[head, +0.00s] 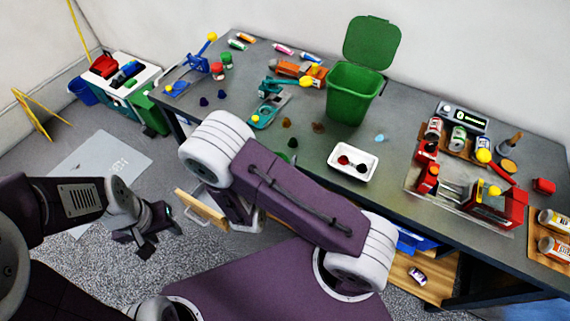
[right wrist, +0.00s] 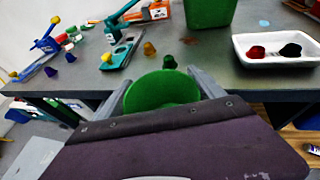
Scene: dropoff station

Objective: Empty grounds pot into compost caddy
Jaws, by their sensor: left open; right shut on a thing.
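The compost caddy (head: 353,95) is a green bin on the table, its lid (head: 372,42) raised open at the back. Its lower part shows in the right wrist view (right wrist: 208,12). A round green pot (right wrist: 162,92), which looks like the grounds pot, sits between the grey fingers of my right gripper (right wrist: 160,84), which is shut on it. The pot is near the table's front edge. In the head view my right arm hides most of that gripper and pot. I cannot see the pot's contents. My left gripper (head: 150,232) is open and empty, low over the floor left of the table.
Loose coffee capsules (head: 287,123) lie in front of the caddy. A white tray (head: 345,170) holding a red and a black capsule stands right of them. A blue press (head: 198,68), a teal press (head: 268,105) and a red machine (head: 488,200) stand on the table.

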